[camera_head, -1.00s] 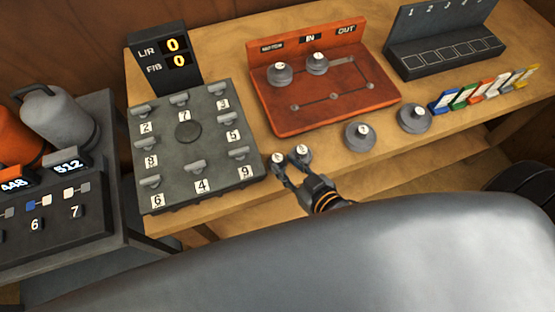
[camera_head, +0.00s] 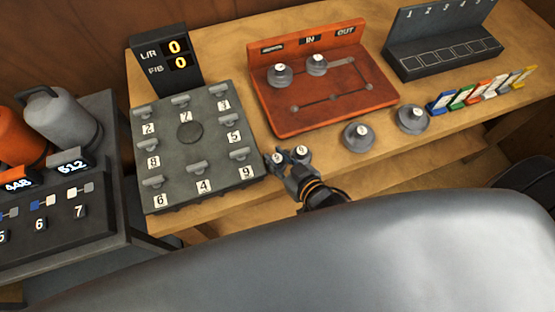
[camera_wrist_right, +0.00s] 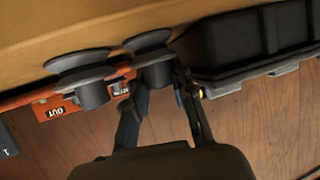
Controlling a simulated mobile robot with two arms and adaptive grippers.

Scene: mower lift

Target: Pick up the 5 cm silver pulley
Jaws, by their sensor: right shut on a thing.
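In the right wrist view, which is upside down, the held pulley (camera_wrist_right: 150,70) sits between my fingers (camera_wrist_right: 157,86). The number tags are too small to read for certain. My left gripper is not in view.
Two larger silver pulleys (camera_head: 358,135) (camera_head: 411,118) stand to the right. The red board (camera_head: 325,110) behind holds two more pulleys. A grey numbered panel (camera_head: 190,175) is close on the left. Coloured tags (camera_head: 480,90) and a dark rack (camera_head: 440,50) are farther right.

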